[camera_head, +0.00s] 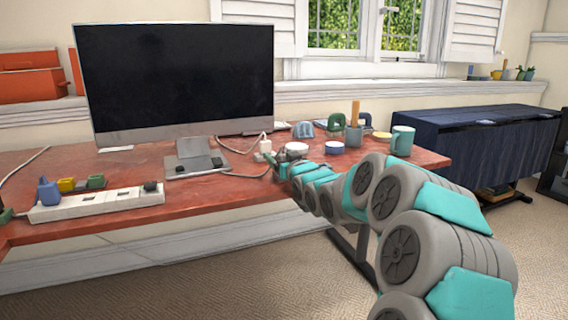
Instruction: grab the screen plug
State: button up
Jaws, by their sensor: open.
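The screen (178,82) stands on the red desk with its black face toward me. A white plug-like piece (264,148) with a cable sits right of the screen's stand; I cannot tell for sure whether it is the screen plug. A white power strip (95,204) lies at the front left of the desk, with a blue plug (48,191), a yellow plug (66,185), a green plug (96,181) and a black plug (150,186) on it. My gripper (277,168) is open, small and dark over the desk, just below and right of the white piece.
The desk (225,197) is bare along its front middle. A teal mug (402,140), a green mug (336,123), a white bowl (334,148) and a wooden-handled tool in a cup (355,128) stand right of my gripper. Cables cross the desk behind it.

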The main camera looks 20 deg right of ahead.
jog(key=shift+c, duration=0.3)
grip_shut()
dwell(0.4)
